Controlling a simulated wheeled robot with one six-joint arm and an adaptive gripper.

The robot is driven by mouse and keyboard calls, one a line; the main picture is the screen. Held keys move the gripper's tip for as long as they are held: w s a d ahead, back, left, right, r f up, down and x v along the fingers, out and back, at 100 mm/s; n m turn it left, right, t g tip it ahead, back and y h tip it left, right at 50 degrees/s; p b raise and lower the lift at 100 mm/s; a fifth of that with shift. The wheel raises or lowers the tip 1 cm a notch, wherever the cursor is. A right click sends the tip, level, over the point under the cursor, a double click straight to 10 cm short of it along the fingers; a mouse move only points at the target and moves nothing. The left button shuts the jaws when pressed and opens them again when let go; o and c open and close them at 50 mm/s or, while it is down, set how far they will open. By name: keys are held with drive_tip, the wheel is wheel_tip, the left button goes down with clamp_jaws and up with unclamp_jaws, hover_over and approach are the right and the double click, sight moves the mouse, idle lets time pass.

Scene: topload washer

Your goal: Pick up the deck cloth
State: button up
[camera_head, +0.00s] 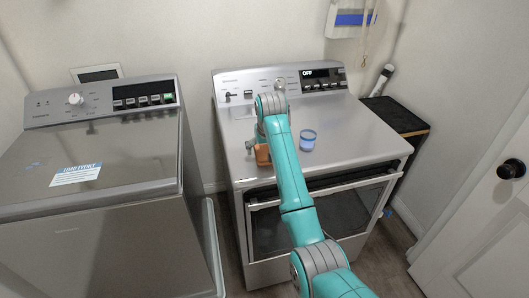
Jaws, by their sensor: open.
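An orange-brown folded piece (262,154), which looks like the deck cloth, is on the top deck of the middle machine (350,140), left of my arm and partly hidden by it. My arm reaches up over the deck from the front. My gripper (250,146) is mostly hidden behind my arm; only a small grey part shows beside the cloth. It is open. I cannot tell whether it touches the cloth.
A clear cup with blue contents (307,141) stands on the deck just right of my arm. The topload washer (120,150) on the left has a closed lid. A dark shelf (395,116) is at the right. The deck's right side is clear.

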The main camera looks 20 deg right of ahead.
drive_tip(key=shift+f, duration=0.2)
idle(0.4)
drive_tip(key=c, duration=1.1)
